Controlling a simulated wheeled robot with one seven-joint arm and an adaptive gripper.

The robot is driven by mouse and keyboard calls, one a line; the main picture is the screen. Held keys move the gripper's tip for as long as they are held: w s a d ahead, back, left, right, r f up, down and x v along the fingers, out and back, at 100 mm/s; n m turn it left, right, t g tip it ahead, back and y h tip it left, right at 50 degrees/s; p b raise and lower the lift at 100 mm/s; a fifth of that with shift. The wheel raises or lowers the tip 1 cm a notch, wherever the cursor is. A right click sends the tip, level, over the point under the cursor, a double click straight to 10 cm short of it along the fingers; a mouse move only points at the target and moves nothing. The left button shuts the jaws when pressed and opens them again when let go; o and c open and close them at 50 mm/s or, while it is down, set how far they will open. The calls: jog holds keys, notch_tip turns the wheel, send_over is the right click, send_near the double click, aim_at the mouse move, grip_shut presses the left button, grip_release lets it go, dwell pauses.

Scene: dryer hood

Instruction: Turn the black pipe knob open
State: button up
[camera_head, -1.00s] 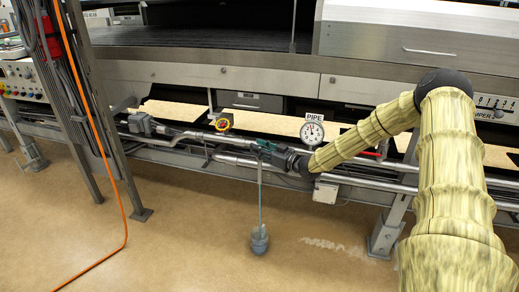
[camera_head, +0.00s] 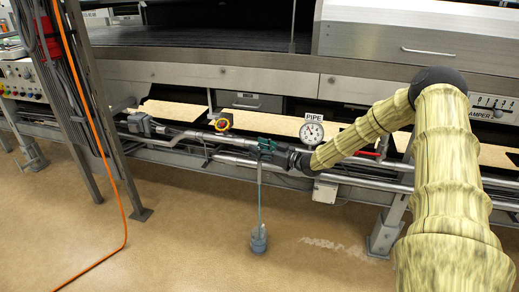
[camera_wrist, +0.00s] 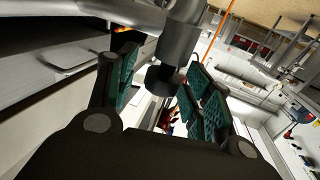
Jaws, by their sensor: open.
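In the wrist view a short black cylinder, which looks like the black pipe knob (camera_wrist: 162,80), sits on the end of a grey pipe fitting between my fingers. My gripper (camera_wrist: 160,85) is open, with green pads on both sides of the knob. I cannot tell whether either pad touches it. In the head view my gripper (camera_head: 268,147) is at the lower pipes, left of the gauge marked PIPE (camera_head: 312,131). It hides the knob there.
An orange cable (camera_head: 108,160) hangs at left.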

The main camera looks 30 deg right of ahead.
jog(key=v, duration=1.2)
jog(key=shift+d, duration=0.1)
dwell(0.4)
